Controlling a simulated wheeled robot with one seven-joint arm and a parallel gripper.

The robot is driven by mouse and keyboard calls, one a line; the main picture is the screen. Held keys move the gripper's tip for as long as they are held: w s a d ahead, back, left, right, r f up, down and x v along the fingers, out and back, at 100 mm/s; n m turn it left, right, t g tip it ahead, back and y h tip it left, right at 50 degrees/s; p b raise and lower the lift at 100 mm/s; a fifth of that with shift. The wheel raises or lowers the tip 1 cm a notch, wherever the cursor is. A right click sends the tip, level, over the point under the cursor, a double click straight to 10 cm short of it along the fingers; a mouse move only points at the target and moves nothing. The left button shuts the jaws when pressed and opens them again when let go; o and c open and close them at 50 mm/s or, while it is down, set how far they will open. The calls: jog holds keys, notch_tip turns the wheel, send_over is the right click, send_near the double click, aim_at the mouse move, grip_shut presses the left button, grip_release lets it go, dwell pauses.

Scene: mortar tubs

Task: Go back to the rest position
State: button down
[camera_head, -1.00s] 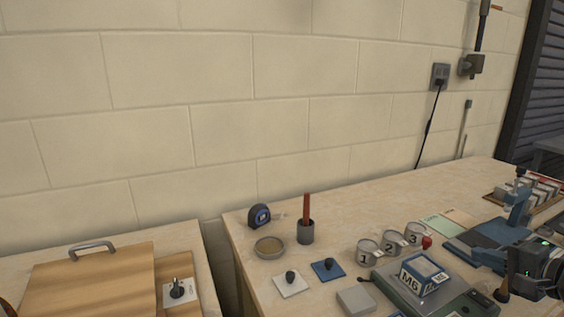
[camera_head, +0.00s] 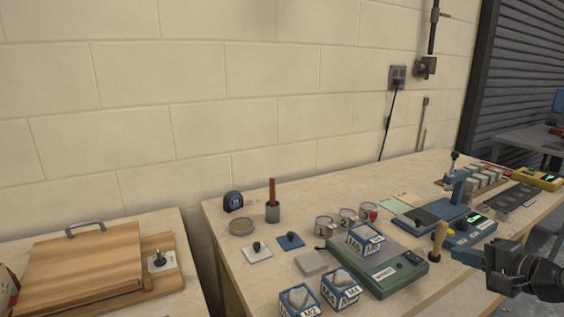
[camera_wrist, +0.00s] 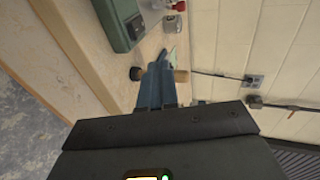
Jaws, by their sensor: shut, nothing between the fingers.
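My gripper (camera_head: 496,268) is at the right edge of the head view, dark and shut, with nothing in it. It is held above the front right of the bench, apart from the things there.
The bench (camera_head: 225,265) holds blue-labelled tubs (camera_head: 341,289), a green scale (camera_head: 398,275), numbered cups (camera_head: 324,227) and a blue stand (camera_head: 455,190). A wooden-handled tool (camera_head: 438,241) stands close to my gripper. A wooden box (camera_head: 80,262) sits at left. The wall is behind.

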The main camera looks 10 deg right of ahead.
jog(key=s+a+f+n+h, duration=0.1)
jog(key=s+a+f, duration=0.3)
jog(key=f, duration=0.2)
jog(key=s+a+f+h, duration=0.2)
jog(key=s+a+f, duration=0.3)
jog(key=f, duration=0.1)
jog(key=s+a+f+n+g+h, duration=0.1)
jog(key=s+a+f, duration=0.15)
jog(key=s, duration=0.35)
jog(key=s+a+f+n, duration=0.2)
jog(key=s+a, duration=0.1)
jog(key=s, duration=0.3)
jog(key=s+a+r+n+h, duration=0.1)
jog(key=s+a+r+n, duration=0.15)
jog(key=s, duration=0.45)
jog(key=s+a+r+n, duration=0.2)
jog(key=s+a, duration=0.2)
jog(key=s, duration=0.3)
jog(key=s+a+r+n+t, duration=0.1)
jog(key=s+r+n, duration=0.2)
jog(key=s+r, duration=0.2)
jog(key=s+a+r+n+t+y, duration=0.1)
jog(key=s+a+r+n, duration=0.1)
jog(key=s+r, duration=0.3)
jog(key=shift+s+a+r+n, duration=0.2)
jog(key=shift+a+r+n, duration=0.1)
jog(key=shift+r+n, duration=0.25)
